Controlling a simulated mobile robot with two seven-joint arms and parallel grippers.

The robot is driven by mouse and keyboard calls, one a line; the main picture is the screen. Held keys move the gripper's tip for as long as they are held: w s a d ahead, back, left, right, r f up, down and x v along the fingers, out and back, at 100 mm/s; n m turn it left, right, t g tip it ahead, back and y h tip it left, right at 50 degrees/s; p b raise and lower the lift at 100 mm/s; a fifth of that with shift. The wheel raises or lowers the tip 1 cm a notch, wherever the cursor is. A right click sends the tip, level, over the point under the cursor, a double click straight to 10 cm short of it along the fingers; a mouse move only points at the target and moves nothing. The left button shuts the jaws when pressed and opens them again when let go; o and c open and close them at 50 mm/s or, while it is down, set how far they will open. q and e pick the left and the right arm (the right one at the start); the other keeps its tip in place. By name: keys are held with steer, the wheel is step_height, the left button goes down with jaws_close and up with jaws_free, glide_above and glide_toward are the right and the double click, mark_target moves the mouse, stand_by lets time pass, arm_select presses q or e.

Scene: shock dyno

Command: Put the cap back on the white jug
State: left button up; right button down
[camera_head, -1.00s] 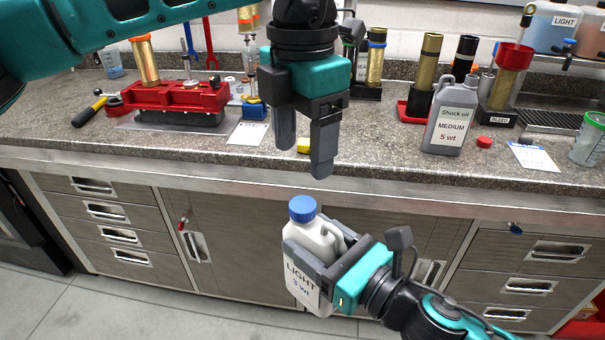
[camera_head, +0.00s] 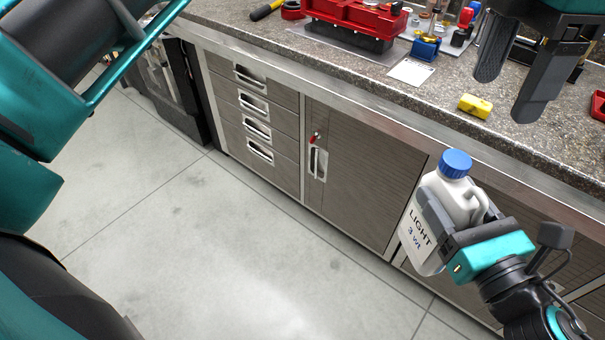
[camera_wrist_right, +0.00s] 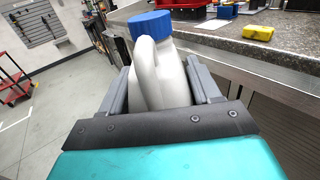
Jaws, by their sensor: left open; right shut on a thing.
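The white jug (camera_head: 455,200), labelled LIGHT 3 wt, hangs off the floor in front of the bench, tilted in the picture. It also shows in the right wrist view (camera_wrist_right: 170,80). The blue cap (camera_head: 455,164) sits on the jug's neck, also seen in the wrist view (camera_wrist_right: 149,25); how tightly it is seated cannot be told. My right gripper (camera_head: 438,218) is shut around the jug's body below the cap, with a finger on each side in the wrist view (camera_wrist_right: 158,75). My left gripper (camera_head: 504,98) is open and empty, above and to the right of the cap, apart from it.
The granite bench edge (camera_head: 500,155) runs behind the jug. On the bench are a yellow block (camera_head: 475,106), a white card (camera_head: 411,72), a red fixture (camera_head: 355,18) and a blue holder (camera_head: 425,48). The floor (camera_head: 200,250) to the left is clear.

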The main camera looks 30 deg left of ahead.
arm_select(q)
steer(key=s+d+n+g+h, duration=0.1)
steer(key=s+d+g+h, duration=0.15)
steer(key=d+h, duration=0.4)
steer(key=s+d+g+h, duration=0.2)
steer(key=d+g+h, duration=0.2)
steer(key=d+h, duration=0.25)
steer(key=w+a+n+t+h, duration=0.3)
steer(key=w+n+t+h, duration=0.1)
steer(key=w+n+t, duration=0.3)
steer(key=w+a+n+t+h, duration=0.45)
steer(key=n+t, duration=0.25)
steer(key=n, duration=0.2)
steer(key=w+a+f+n+t+y, duration=0.2)
steer(key=a+f+n+t+y, duration=0.45)
steer(key=f+n, duration=0.25)
steer(key=w+a+f+n+t+y, duration=0.2)
steer(key=a+f+n+t+y, duration=0.4)
steer(key=f+n, duration=0.25)
steer(key=s+a+f+n+g+y, duration=0.3)
steer(key=s+a+f, duration=0.4)
steer(key=s+f, duration=0.4)
steer(key=s+a+f+n+g+y, duration=0.4)
steer(key=s+a+f+n+g, duration=0.2)
steer(key=s+f, duration=0.5)
step_height(320, 180, down, 3)
steer(key=shift+s+a+r+n+y, duration=0.15)
steer(key=shift+a+n+y, duration=0.15)
steer(key=shift+a+n, duration=0.65)
